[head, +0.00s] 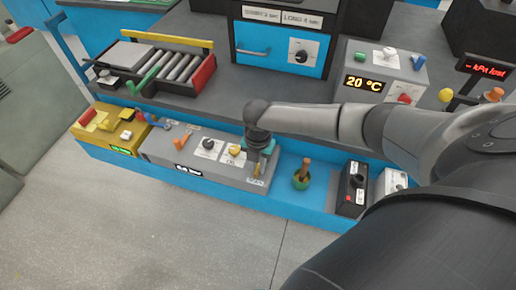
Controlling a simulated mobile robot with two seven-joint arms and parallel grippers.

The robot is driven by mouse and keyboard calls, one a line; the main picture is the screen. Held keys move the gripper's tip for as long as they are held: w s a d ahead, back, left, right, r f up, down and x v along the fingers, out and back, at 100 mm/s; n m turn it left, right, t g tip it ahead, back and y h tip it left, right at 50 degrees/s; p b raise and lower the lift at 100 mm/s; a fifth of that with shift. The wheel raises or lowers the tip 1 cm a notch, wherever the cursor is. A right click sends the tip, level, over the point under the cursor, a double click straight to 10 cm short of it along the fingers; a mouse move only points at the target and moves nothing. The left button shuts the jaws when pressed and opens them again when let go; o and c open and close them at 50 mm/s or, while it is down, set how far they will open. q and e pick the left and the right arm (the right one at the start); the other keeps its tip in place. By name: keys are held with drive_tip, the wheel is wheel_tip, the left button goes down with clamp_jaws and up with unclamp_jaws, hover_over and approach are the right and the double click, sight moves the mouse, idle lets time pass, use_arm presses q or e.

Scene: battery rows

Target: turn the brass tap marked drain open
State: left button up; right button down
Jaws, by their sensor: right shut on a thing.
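A grey control box (200,165) stands on the low blue shelf, with knobs and handles on its top. The brass tap (257,171) is at its right end, beside a small label that is too small to read surely. My right gripper (260,160) points down over this end of the box and is shut on the brass tap. The gripper and wrist hide most of the tap, so its handle angle is unclear. My left gripper is not in view.
A yellow box (107,128) stands at the left of the grey box. At the right are a round green pot with a brown handle (302,175) and a black switch box (353,190). A small roller conveyor (178,67) lies behind. The floor in front is clear.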

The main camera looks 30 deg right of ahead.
sight(258, 168)
drive_tip(key=shift+a+n, duration=0.1)
drive_tip(key=shift+n, duration=0.3)
drive_tip(key=c, duration=0.8)
unclamp_jaws()
drive_tip(key=shift+c, duration=0.2)
wheel_tip(258, 168, up, 15)
drive_tip(key=p, duration=0.3)
drive_tip(key=shift+r, duration=0.15)
